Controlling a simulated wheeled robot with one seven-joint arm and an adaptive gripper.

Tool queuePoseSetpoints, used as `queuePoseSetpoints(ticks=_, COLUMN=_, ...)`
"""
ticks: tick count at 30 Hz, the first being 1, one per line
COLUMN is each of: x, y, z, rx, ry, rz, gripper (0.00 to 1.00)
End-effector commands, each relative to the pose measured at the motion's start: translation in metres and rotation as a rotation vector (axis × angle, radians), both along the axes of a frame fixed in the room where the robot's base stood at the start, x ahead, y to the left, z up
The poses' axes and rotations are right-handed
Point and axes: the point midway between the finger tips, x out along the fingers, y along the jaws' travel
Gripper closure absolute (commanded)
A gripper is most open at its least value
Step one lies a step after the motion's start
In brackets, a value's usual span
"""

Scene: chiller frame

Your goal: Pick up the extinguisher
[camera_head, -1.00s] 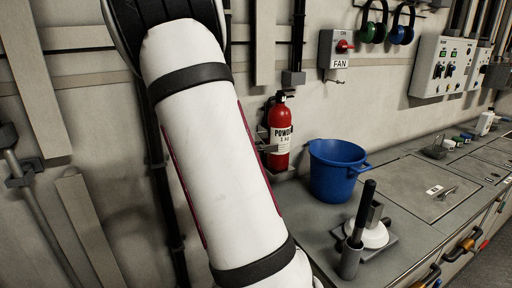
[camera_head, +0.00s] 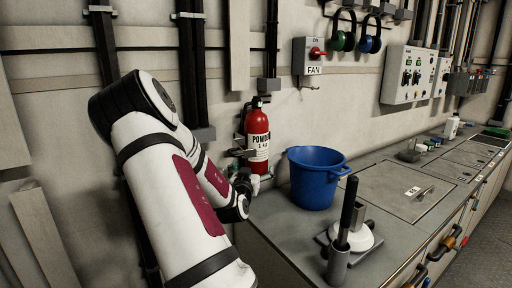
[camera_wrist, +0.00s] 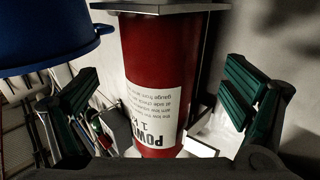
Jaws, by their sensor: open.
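The red extinguisher (camera_head: 257,133) hangs upright on the wall in a bracket, with a white label reading POWDER; its lower part is partly hidden by my arm in the head view. In the wrist view the extinguisher (camera_wrist: 160,65) fills the middle, upside down. My gripper (camera_wrist: 160,105) is open, its green-padded fingers one on each side of the red body. A gap shows between each finger and the body. In the head view my gripper is mostly hidden behind my arm, close to the extinguisher.
A blue bucket (camera_head: 313,180) stands on the counter (camera_head: 275,222) just right of the extinguisher; it also shows near the left finger in the wrist view (camera_wrist: 45,40). A holder with a dark handle (camera_head: 347,205) stands in front. A FAN switch box (camera_head: 312,56) is above.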

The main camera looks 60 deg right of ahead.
Motion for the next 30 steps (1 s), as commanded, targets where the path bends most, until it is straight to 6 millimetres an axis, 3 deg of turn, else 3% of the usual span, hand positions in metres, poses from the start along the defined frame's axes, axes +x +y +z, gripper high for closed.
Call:
queuePoseSetpoints(ticks=7, x=0.005, y=-0.017, z=-0.002, rx=0.000, ry=0.001, rz=0.000, gripper=0.06)
queuePoseSetpoints(ticks=16, x=0.016, y=-0.054, z=-0.004, rx=-0.001, ry=0.002, rz=-0.001, gripper=0.06)
queuePoseSetpoints(ticks=25, x=0.017, y=-0.059, z=-0.003, rx=0.001, ry=0.001, rz=0.000, gripper=0.06)
queuePoseSetpoints(ticks=30, x=0.017, y=-0.059, z=-0.003, rx=0.001, ry=0.001, rz=0.000, gripper=0.42)
